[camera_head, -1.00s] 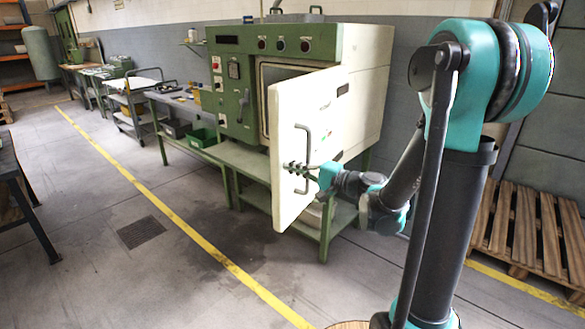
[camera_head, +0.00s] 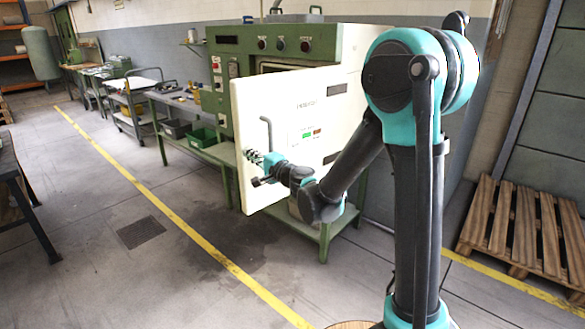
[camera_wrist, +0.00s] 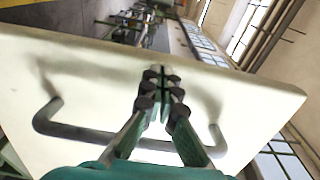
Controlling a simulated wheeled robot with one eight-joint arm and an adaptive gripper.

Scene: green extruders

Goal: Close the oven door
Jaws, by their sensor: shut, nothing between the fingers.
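The oven (camera_head: 222,95) is a green and white cabinet on a green stand. Its cream door (camera_head: 285,140) is partly open and swung out, with a grey bar handle (camera_head: 267,133) on its outer face. The handle also shows in the wrist view (camera_wrist: 85,132), running across the door (camera_wrist: 225,85). My gripper (camera_head: 254,157) is at the door's outer face beside the handle, near the door's free left edge. In the wrist view my gripper (camera_wrist: 160,90) has its fingers together and empty, reaching past the handle bar toward the door face. I cannot tell whether they touch the door.
A wooden pallet (camera_head: 515,225) lies on the floor at the right. A cart (camera_head: 130,105) and benches stand along the wall at the back left. A dark table (camera_head: 20,190) is at the left edge. The floor in front of the oven is clear.

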